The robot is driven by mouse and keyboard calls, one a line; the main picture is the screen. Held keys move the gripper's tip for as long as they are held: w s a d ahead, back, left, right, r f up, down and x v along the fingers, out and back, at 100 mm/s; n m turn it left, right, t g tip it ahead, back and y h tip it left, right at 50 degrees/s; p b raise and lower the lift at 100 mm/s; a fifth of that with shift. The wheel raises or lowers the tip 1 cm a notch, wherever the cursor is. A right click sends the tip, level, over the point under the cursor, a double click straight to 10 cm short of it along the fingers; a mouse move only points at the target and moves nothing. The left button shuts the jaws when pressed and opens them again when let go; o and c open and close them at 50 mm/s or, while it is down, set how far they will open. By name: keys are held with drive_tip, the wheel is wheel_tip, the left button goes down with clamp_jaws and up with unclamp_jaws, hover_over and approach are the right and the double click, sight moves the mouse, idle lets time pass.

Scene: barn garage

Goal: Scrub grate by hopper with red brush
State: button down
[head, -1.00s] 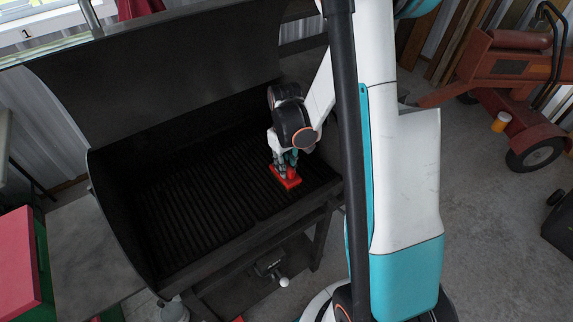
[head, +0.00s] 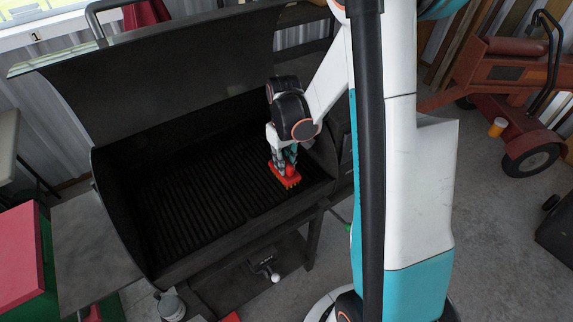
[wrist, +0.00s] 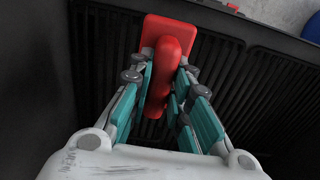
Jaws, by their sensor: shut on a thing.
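The red brush (head: 285,176) is inside the open black grill, low over the right part of the dark ribbed grate (head: 205,190). My gripper (head: 283,160) is above the brush and shut on its handle. In the wrist view the red brush (wrist: 168,60) lies between my teal fingers (wrist: 160,95), with its red block beyond them over the grate bars (wrist: 225,75). The brush appears to be on or just above the bars; I cannot tell if the bristles touch. The hopper is not clearly seen; my arm covers much of the grill's right side.
The raised grill lid (head: 170,75) stands behind the grate, and the front rim (head: 240,237) borders it. A side shelf (head: 90,245) and a red-topped green box (head: 20,255) are at left. A red tractor (head: 505,75) stands at right on open concrete floor.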

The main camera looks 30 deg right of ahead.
drive_tip(key=shift+r+p, duration=0.65)
drive_tip(key=shift+r, duration=0.7)
